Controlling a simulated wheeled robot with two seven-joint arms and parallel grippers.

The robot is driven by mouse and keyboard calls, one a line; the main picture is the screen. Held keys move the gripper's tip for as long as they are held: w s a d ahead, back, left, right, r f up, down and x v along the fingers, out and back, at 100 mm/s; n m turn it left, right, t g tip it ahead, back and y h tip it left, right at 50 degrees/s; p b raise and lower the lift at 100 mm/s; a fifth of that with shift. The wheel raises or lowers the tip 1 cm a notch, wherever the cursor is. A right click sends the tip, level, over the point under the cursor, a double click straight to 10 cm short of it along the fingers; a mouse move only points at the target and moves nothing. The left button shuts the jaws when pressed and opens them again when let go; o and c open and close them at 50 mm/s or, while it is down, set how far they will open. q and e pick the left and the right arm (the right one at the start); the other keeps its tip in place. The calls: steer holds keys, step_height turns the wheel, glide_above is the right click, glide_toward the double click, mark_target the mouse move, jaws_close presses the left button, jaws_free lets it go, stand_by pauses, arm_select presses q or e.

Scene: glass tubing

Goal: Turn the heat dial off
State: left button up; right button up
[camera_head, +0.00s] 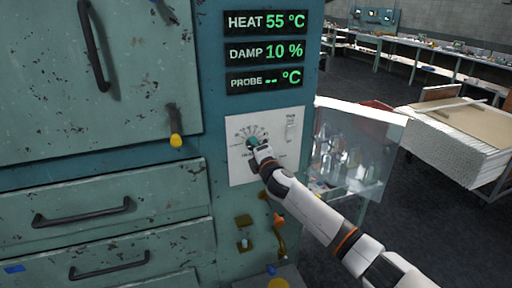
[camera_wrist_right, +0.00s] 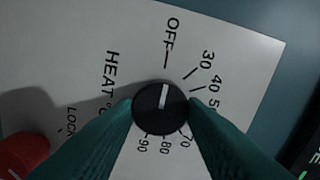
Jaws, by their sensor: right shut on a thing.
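The heat dial (camera_wrist_right: 150,118) is a round black knob with a white pointer line, on a white plate (camera_head: 238,172) on the cabinet front. In the right wrist view its pointer points up, very nearly at the OFF mark (camera_wrist_right: 166,58), slightly to its right. My right gripper (camera_head: 254,146) is shut on the dial, with one dark green finger on each side of it. In the head view the gripper mostly hides the dial. The HEAT display (camera_head: 265,21) reads 55 °C. My left gripper is not in view.
A red knob (camera_wrist_right: 22,150) sits near the LOCK label, left of the dial in the right wrist view. A switch (camera_head: 290,132) is at the plate's upper right. Clear panels with glassware (camera_head: 345,150) stand right of the cabinet. Drawer handles (camera_head: 82,213) project at the left.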

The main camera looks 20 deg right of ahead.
steer(key=shift+n, duration=0.3)
steer(key=o, duration=1)
steer(key=shift+s+d+b, duration=0.2)
steer(key=shift+s+b, duration=0.85)
steer(key=shift+s, duration=5)
